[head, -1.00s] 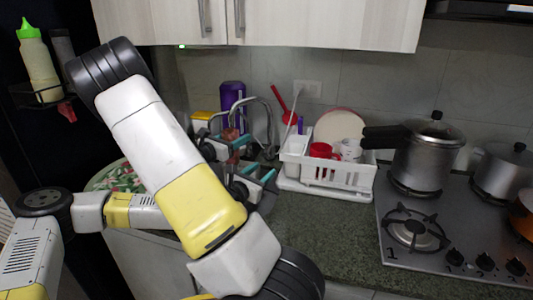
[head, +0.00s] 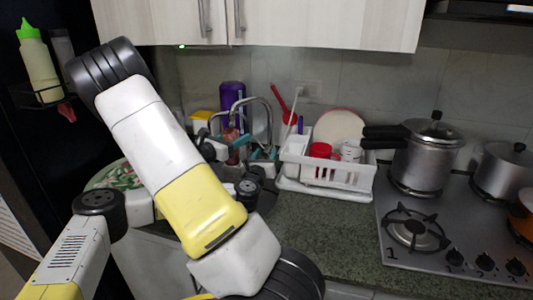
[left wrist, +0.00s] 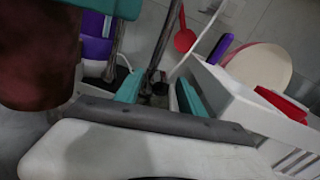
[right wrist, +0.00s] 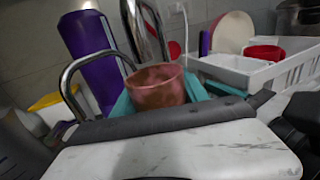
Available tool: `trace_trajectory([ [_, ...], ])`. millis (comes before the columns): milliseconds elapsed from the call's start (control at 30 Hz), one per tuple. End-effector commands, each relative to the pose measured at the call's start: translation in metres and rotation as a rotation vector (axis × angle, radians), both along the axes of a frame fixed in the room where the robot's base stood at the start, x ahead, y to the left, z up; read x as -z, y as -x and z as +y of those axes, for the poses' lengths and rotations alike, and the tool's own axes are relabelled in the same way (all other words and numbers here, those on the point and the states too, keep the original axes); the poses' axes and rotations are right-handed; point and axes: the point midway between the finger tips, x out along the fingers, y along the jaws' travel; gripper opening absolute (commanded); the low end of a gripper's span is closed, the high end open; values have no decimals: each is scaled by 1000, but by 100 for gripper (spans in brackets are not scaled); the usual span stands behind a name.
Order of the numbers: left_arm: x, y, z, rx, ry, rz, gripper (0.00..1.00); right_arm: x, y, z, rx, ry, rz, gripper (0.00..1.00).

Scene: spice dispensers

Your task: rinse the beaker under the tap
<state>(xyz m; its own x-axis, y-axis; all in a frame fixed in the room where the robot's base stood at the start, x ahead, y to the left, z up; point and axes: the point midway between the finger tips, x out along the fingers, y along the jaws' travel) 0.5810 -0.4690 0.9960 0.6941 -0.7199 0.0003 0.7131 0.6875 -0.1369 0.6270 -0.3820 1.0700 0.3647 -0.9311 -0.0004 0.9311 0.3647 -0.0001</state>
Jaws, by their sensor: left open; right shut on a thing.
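The beaker, a reddish-brown cup (right wrist: 157,88), is held upright between the teal fingers of my right gripper (right wrist: 160,92) in the right wrist view. In the head view the beaker (head: 230,134) is small and partly hidden beside the tap. The chrome tap (right wrist: 132,25) rises behind it in the right wrist view; its curved pipe also shows in the head view (head: 268,112). No water can be made out. My left gripper (left wrist: 160,95) is open and empty near the tap, right of the beaker, which looms large and dark at upper left in the left wrist view.
A white dish rack (head: 335,170) with a red cup and plate stands right of the tap. A purple bottle (head: 232,97) stands behind the tap. A pressure cooker (head: 425,155) sits on the stove. The counter front (head: 320,220) is clear.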

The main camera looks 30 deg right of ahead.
Motion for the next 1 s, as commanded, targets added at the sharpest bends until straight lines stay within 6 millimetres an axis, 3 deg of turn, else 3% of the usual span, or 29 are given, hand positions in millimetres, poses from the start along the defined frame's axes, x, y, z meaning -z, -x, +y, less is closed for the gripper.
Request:
trace_trajectory([
  [200, 0, -10, -11, 0, -1, -1, 47, 0, 0, 0, 0, 0, 0, 11],
  [467, 0, -11, -12, 0, -1, 0, 47, 0, 0, 0, 0, 0, 0, 11],
  [700, 0, -11, -12, 0, -1, 0, 2, 0, 0, 0, 0, 0, 0, 11],
  [1000, 0, -11, -11, 0, -1, 0, 0, 0, 0, 0, 0, 0, 0, 11],
])
